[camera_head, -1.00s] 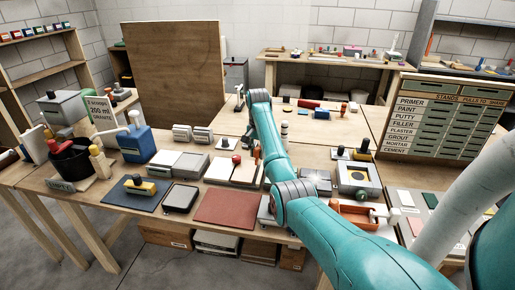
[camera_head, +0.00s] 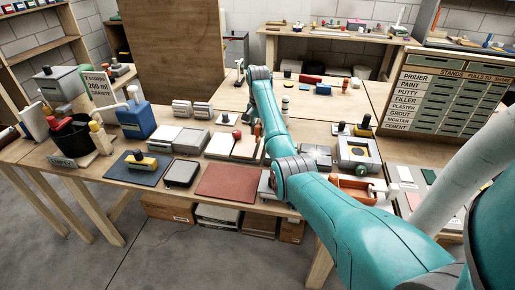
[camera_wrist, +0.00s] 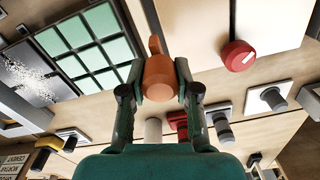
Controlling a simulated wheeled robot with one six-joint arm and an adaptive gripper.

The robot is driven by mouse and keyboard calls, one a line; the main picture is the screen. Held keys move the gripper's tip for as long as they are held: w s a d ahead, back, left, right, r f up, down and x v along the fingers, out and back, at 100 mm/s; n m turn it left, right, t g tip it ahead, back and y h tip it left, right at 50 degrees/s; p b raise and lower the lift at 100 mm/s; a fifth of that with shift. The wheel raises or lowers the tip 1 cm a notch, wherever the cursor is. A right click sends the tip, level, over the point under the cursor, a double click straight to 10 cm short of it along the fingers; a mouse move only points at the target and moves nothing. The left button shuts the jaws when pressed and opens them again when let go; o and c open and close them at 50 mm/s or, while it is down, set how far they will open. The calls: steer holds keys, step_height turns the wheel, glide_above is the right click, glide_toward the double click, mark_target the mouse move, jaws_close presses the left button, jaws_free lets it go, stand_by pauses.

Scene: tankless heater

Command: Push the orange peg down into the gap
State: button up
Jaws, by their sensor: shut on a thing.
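The orange peg (camera_wrist: 157,76) is between the two fingers of my gripper (camera_wrist: 158,90) in the wrist view, and the fingers are shut on it. Its narrower end points to the top of the picture. I cannot make out the gap, nor whether the peg's end touches anything. In the head view my teal arm reaches over the middle of the bench, and the gripper and peg are mostly hidden by the arm.
In the wrist view a panel of green tiles (camera_wrist: 88,45) lies at left and a red knob (camera_wrist: 237,55) on a white plate at right. In the head view a red mat (camera_head: 227,182), a blue bottle (camera_head: 136,121) and an open orange tray (camera_head: 355,190) crowd the bench.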

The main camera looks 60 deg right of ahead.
mark_target(258, 136)
steer(key=shift+f, duration=0.1)
steer(key=shift+f, duration=1.55)
steer(key=shift+f, duration=1.15)
stand_by(1.2)
steer(key=o, duration=1)
step_height(258, 136, up, 6)
steer(key=shift+r, duration=0.75)
